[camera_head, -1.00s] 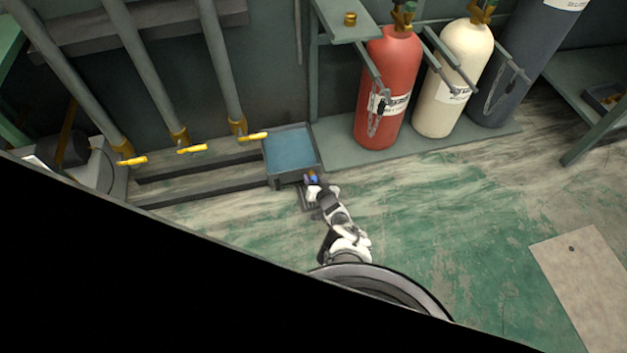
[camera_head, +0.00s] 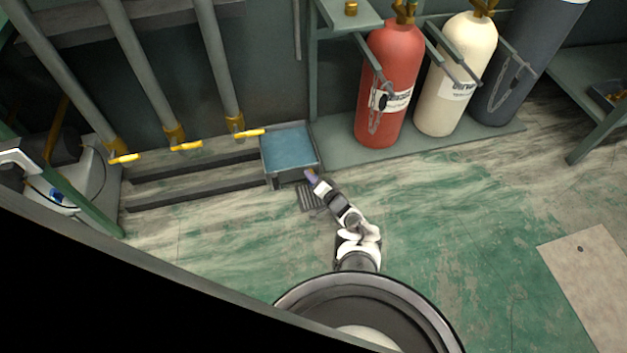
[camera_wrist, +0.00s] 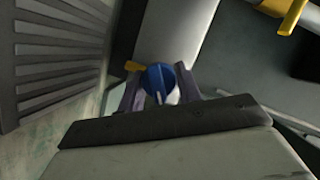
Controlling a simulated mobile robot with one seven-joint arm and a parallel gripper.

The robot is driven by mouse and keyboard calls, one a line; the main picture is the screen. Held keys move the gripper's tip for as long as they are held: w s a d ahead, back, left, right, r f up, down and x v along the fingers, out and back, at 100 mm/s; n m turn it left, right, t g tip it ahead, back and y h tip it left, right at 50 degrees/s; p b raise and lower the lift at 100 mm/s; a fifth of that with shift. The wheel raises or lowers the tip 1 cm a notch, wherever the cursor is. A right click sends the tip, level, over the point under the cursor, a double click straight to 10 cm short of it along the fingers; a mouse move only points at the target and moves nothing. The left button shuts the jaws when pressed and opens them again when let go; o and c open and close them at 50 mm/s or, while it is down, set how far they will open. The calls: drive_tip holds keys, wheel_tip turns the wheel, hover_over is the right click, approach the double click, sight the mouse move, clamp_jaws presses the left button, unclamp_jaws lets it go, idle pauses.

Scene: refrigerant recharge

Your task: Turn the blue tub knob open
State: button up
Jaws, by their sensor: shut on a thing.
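The blue tub knob (camera_wrist: 158,82) shows in the wrist view with a pale pointer line on its face. My gripper (camera_wrist: 160,92) has a grey finger on each side of the knob and is shut on it. The tub (camera_head: 271,174), a grey box holding blue water, stands on the floor against the wall in the head view. My gripper (camera_head: 311,177) is at the tub's front right corner there, and it hides the knob.
A floor drain grate (camera_head: 308,198) lies just in front of the tub. Pipes with yellow valve handles (camera_head: 186,146) stand to the left. A red cylinder (camera_head: 381,125) and a cream cylinder (camera_head: 437,118) are chained to the right. The green floor in front is mostly clear.

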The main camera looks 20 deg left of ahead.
idle(0.4)
drive_tip(key=o, duration=1)
drive_tip(key=shift+s+d+r+p, duration=0.2)
drive_tip(key=shift+s+d+p, duration=0.05)
drive_tip(key=shift+d+p, duration=0.15)
drive_tip(key=p+v, duration=0.7)
drive_tip(key=v, duration=0.6)
drive_tip(key=shift+f, duration=0.2)
drive_tip(key=shift+s+a, duration=0.1)
drive_tip(key=shift+c, duration=0.2)
